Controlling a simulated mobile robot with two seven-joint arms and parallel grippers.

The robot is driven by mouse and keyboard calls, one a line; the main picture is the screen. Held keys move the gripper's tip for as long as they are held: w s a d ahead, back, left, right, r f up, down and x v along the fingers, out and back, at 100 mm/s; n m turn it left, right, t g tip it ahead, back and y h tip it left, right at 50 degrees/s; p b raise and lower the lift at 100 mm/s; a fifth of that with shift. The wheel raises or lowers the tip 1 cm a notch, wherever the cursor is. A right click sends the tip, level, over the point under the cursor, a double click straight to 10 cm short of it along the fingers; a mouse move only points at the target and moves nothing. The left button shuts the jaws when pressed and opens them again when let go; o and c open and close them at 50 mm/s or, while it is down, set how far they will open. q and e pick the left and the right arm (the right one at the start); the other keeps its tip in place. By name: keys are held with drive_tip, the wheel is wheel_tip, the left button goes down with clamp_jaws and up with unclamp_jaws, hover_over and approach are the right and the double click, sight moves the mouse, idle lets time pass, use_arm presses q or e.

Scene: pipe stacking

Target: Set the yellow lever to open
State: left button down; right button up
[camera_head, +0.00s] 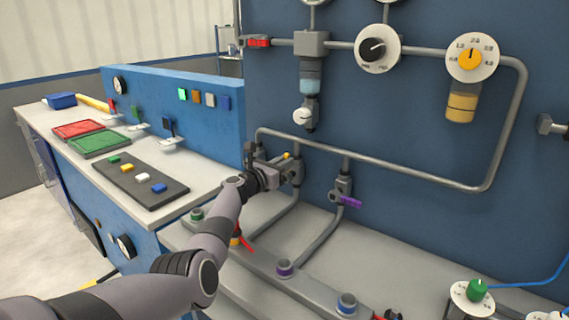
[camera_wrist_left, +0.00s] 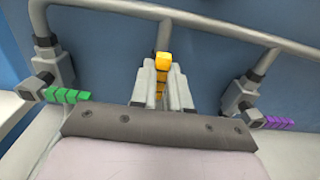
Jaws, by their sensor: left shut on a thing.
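The yellow lever (camera_wrist_left: 163,60) shows in the left wrist view between the two fingers of my left gripper (camera_wrist_left: 160,92). Its yellow end sticks out past the fingertips, and the fingers are shut on it. In the head view only a small bit of the yellow lever (camera_head: 288,155) shows at the pipe valve. My left gripper (camera_head: 279,177) covers much of that valve there. The lever's exact angle is hard to tell. My right gripper is not in view.
A green lever (camera_wrist_left: 67,96) is on the left and a purple lever (camera_wrist_left: 279,122) on the right of my gripper. The purple lever (camera_head: 350,201) also shows in the head view. A grey pipe (camera_head: 400,172) runs above the valves, close to my gripper.

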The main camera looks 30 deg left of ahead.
use_arm(q)
drive_tip(key=shift+r, duration=0.1)
idle(0.3)
drive_tip(key=c, duration=1.1)
unclamp_jaws()
drive_tip(key=s+p, duration=0.3)
drive_tip(key=s, duration=0.4)
drive_tip(key=shift+a, duration=0.3)
